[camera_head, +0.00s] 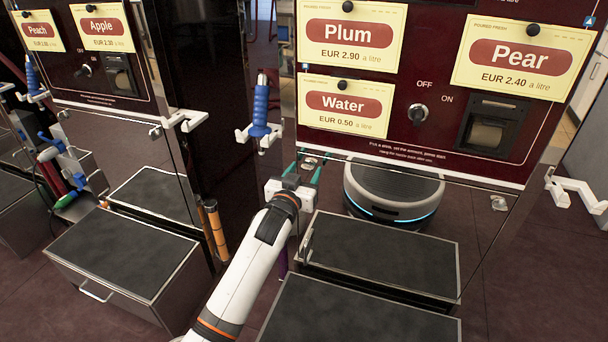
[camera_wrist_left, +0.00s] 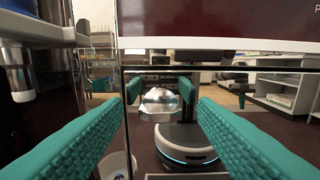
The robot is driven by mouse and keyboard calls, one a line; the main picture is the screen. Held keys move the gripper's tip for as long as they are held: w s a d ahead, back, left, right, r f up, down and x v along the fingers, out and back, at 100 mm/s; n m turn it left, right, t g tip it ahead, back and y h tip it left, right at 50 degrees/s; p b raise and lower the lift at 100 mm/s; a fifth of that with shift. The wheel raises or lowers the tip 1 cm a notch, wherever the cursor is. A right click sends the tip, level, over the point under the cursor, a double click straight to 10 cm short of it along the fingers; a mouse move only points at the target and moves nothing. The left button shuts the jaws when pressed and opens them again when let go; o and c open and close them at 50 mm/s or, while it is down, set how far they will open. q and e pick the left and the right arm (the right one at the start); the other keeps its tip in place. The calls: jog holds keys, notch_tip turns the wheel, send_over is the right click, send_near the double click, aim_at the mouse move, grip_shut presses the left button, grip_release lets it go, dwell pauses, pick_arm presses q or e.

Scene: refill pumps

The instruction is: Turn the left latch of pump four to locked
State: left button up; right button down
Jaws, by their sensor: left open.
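The left latch (camera_head: 309,161) is a small silver turn-knob at the left of the lower front panel of the pump with the Plum, Pear and Water cards. I cannot read a pump number. In the left wrist view the latch (camera_wrist_left: 160,98) is a rounded metal piece between my teal fingertips. My left gripper (camera_head: 302,170) is open in front of it, with a finger on each side; it also shows in the left wrist view (camera_wrist_left: 161,88). I cannot tell whether the fingers touch the latch. A similar right latch (camera_head: 498,203) sits at the panel's right. My right gripper is not in view.
A blue-handled nozzle (camera_head: 260,112) hangs in a white holder left of the pump. An empty white holder (camera_head: 578,192) projects at its right. The neighbouring pump with Peach and Apple cards (camera_head: 103,30) is at left. The shiny panel shows reflections.

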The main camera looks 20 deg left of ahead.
pick_arm(q)
jog(key=shift+w, duration=0.15)
jog(key=shift+c, duration=0.4)
jog(key=c, duration=0.9)
